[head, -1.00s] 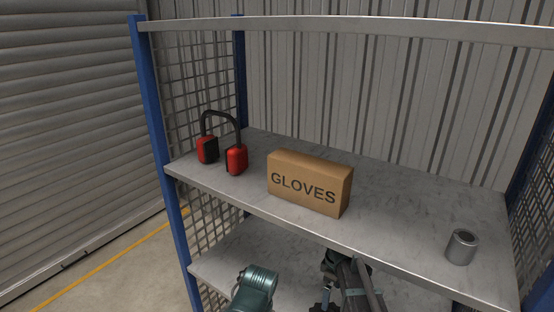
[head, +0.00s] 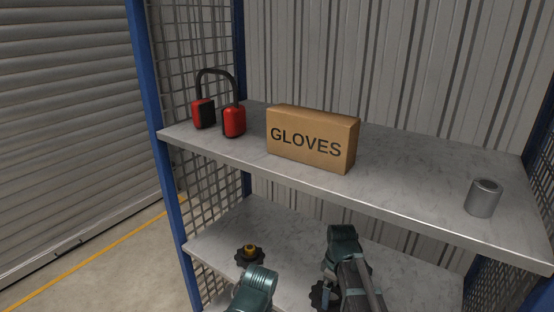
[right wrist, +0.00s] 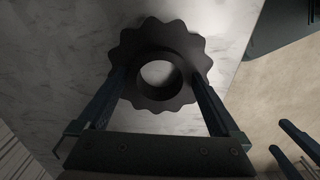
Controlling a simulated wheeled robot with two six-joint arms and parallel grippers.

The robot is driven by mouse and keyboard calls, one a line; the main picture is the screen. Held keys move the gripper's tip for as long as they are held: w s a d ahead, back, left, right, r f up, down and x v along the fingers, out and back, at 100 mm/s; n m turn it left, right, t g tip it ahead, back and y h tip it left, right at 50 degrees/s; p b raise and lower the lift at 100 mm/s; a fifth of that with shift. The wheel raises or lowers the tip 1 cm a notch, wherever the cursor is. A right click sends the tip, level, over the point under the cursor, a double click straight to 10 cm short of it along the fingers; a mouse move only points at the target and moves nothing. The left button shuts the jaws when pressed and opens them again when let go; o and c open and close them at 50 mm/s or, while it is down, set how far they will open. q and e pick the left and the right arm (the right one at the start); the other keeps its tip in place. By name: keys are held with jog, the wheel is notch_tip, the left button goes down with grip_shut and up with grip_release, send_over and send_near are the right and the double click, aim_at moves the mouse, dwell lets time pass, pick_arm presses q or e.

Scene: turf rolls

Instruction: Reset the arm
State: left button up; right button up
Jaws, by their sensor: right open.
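In the right wrist view my right gripper (right wrist: 159,80) is open, with one finger on each side of a black scalloped ring (right wrist: 158,40) with a round hole. The ring lies over a pale marbled surface; whether the fingers touch it I cannot tell. In the head view my right arm (head: 345,248) reaches over the lower shelf, beside a dark scalloped piece (head: 319,294) that is partly hidden. Part of my left arm (head: 254,291) shows at the bottom edge, but its gripper is not visible.
The upper shelf (head: 400,175) holds red earmuffs (head: 233,121), a GLOVES box (head: 312,140) and a grey metal cylinder (head: 483,199). A black scalloped knob with an orange centre (head: 250,255) sits on the lower shelf (head: 290,240). A blue post (head: 157,150) stands at left.

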jog(key=shift+f+b, duration=0.35)
jog(key=shift+f, duration=0.35)
notch_tip(320, 180, up, 5)
jog(key=p, duration=0.4)
jog(key=shift+f+p, duration=0.1)
jog(key=shift+p, duration=0.3)
jog(key=s+a+r+p, duration=0.1)
jog(key=s+a, duration=0.8)
jog(key=a, duration=0.3)
jog(key=shift+s+a, duration=0.15)
jog(key=shift+s, duration=0.25)
jog(key=shift+r, duration=0.1)
